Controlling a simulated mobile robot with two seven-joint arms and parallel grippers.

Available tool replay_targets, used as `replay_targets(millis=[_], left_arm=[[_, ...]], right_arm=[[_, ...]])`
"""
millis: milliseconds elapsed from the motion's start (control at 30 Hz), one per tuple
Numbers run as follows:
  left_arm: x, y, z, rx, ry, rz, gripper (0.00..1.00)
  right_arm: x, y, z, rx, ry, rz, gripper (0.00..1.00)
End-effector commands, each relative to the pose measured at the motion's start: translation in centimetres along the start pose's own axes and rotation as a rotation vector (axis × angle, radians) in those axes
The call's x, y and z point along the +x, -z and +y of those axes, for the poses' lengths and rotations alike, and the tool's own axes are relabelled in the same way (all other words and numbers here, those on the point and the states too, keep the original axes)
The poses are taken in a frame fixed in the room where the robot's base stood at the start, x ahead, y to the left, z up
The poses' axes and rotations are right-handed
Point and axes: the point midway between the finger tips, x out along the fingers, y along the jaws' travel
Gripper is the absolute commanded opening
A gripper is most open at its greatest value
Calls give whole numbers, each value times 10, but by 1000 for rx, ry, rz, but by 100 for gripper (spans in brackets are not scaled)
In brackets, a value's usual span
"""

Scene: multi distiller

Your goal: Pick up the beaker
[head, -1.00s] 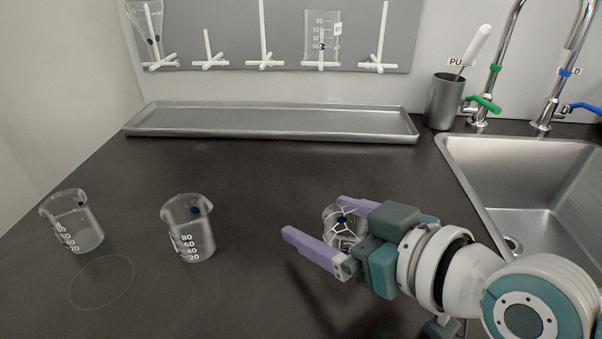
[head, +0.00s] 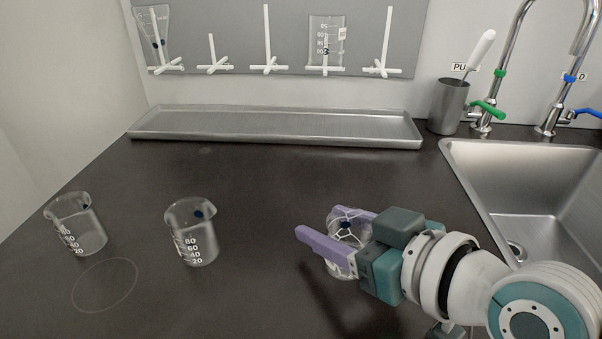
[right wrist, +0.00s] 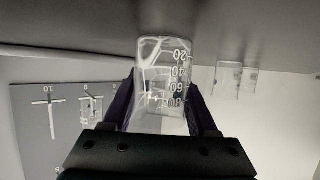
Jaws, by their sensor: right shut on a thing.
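A clear glass beaker (head: 345,262) stands between the two purple fingers of my right gripper (head: 319,222), right of centre over the dark counter. The gripper is shut on its sides. In the right wrist view, the beaker (right wrist: 165,85) appears upside down, with white marks from 20 to 80, between the dark fingers (right wrist: 162,92). I cannot tell whether its base touches the counter. Two more beakers stand upright on the counter to the left: one nearer the middle (head: 192,235) and one further left (head: 78,228). My left gripper is not in view.
A long metal tray (head: 280,128) lies along the back wall, below a rack with hanging glassware (head: 326,42). A sink (head: 540,190) with taps is at the right, beside a metal cup (head: 448,106) holding a white-handled tool. The counter's middle is clear.

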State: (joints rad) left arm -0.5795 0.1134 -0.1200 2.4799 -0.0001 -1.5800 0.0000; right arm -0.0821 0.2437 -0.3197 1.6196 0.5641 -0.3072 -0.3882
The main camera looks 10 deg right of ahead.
Motion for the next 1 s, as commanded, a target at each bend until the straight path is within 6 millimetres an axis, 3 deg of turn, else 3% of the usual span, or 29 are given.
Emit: replay_targets(millis=[167, 367, 700, 1000], left_arm=[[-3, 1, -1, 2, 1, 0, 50], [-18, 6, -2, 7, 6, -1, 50], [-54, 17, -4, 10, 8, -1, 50], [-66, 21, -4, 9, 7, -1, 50]], right_arm=[[-2, 6, 0, 0, 1, 1, 4], [-14, 34, 0, 1, 0, 3, 4], [-53, 129, 0, -2, 0, 6, 4], [-73, 179, 0, 0, 0, 3, 4]])
